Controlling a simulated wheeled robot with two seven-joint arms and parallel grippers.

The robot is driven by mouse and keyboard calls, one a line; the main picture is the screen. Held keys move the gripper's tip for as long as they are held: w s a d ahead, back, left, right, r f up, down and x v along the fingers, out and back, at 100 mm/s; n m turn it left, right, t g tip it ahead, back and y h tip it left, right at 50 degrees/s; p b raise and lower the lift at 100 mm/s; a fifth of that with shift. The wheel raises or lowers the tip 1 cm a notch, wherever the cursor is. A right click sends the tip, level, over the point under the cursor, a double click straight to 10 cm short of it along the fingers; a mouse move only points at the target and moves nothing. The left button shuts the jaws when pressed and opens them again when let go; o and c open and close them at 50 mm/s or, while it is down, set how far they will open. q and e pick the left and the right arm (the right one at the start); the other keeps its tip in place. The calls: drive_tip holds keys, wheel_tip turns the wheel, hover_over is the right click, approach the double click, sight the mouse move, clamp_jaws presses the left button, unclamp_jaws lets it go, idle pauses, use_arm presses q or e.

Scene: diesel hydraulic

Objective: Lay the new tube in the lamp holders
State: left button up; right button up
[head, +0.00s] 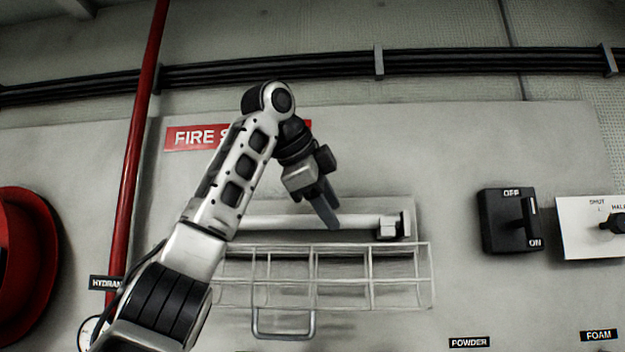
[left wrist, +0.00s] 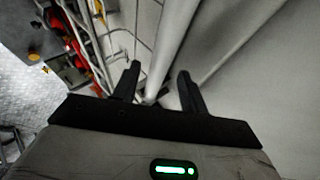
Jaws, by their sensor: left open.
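A white tube (head: 355,221) lies level along the lamp fitting on the wall. Its right end meets the right lamp holder (head: 394,226); whether it is seated there I cannot tell. My arm hides its left end and the left holder. My left gripper (head: 328,212) is open, its fingers pointing down in front of the tube. In the left wrist view the tube (left wrist: 174,40) runs between the two open fingers (left wrist: 159,74), with gaps beside it. My right gripper is in neither view.
A wire guard (head: 340,278) with a handle (head: 284,335) hangs below the fitting. A black OFF/ON switch (head: 510,221) and a white selector panel (head: 592,228) are to the right.

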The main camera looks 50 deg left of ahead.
use_arm(q)
drive_tip(key=v, duration=1)
drive_tip(key=shift+s+r, duration=0.2)
